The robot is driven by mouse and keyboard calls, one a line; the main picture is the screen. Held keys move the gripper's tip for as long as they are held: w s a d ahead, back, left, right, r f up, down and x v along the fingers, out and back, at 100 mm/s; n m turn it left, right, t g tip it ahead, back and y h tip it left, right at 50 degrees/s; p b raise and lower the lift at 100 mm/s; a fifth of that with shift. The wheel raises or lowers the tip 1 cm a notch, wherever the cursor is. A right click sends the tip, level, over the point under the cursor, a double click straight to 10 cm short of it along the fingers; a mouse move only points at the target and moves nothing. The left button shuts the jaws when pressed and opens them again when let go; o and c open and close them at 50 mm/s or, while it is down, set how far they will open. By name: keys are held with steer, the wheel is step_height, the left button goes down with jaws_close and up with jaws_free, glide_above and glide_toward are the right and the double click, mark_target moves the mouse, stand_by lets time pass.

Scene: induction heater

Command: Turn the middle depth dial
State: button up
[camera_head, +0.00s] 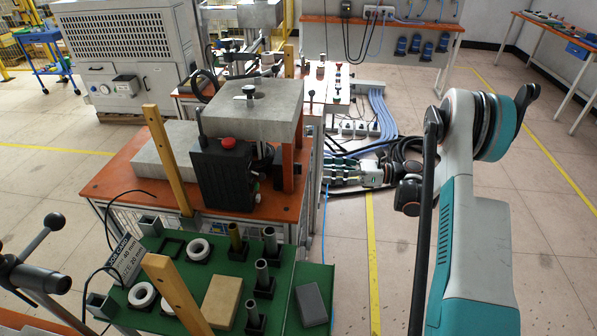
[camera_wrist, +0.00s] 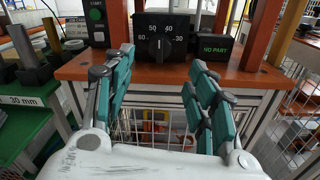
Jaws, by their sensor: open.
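A black dial box (camera_wrist: 172,28) with white numbers from 60 to 30 stands at the edge of an orange bench top in the wrist view. Its round black knob (camera_wrist: 160,44) has a white pointer line directed roughly straight up, between 50 and 40. My gripper (camera_wrist: 161,66) is open and empty, with one teal-padded finger on each side of the picture. The knob shows in the gap beyond the fingertips, apart from them. In the head view my gripper (camera_head: 343,172) reaches left, right of the near bench. I cannot make out the dial face there.
A "NO PART" display (camera_wrist: 214,46) stands right of the dial box, and a start button box (camera_wrist: 96,20) stands left. In the head view a green parts table (camera_head: 190,262) and a black box with red button (camera_head: 226,168) are at left.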

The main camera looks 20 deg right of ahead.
mark_target(295, 168)
steer(key=b+x, duration=0.2)
steer(key=x, duration=0.7)
steer(key=shift+w+a, duration=0.1)
steer(key=shift+a, duration=0.1)
steer(key=c, duration=1.1)
